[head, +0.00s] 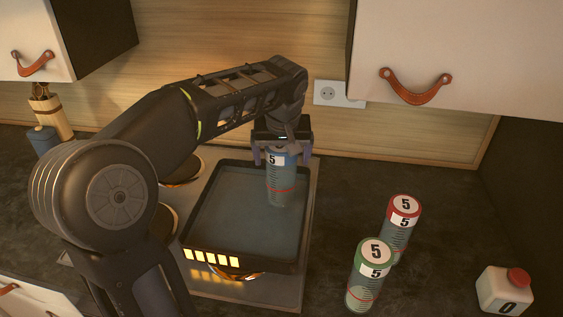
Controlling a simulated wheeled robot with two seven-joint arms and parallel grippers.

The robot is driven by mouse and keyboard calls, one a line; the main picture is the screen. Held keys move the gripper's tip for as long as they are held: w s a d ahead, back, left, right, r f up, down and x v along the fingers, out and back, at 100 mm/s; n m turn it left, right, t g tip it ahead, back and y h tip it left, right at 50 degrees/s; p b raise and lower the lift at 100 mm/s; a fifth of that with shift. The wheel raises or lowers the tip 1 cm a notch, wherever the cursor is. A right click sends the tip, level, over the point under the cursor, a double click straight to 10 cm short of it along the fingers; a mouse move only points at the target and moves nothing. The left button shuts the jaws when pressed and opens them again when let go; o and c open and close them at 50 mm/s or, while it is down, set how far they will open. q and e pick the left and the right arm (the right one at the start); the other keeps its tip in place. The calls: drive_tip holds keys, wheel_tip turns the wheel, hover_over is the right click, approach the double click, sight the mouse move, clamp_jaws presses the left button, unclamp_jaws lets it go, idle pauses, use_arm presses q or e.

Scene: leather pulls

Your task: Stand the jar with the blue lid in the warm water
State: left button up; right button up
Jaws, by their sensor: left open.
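The jar with the blue lid (281,187) is upright inside the dark rectangular pan of water (228,213), towards its right back part. It is clear, with a label marked 5 and a red line low on its side. My left gripper (282,152) is over the jar's top, with its fingers on either side of the lid. The gripper is open, and it hides most of the lid. I cannot tell whether a finger touches the lid. My right gripper is not in view.
The pan sits on a hob (308,215) with lit orange marks at its front. A green-lidded jar (362,290) and a red-lidded jar (398,240) stand right of it. A white bottle with a red cap (503,292) is far right. Wall cabinets (480,50) hang above.

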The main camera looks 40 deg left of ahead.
use_arm(q)
drive_tip(key=v, duration=0.8)
drive_tip(key=shift+r, duration=0.4)
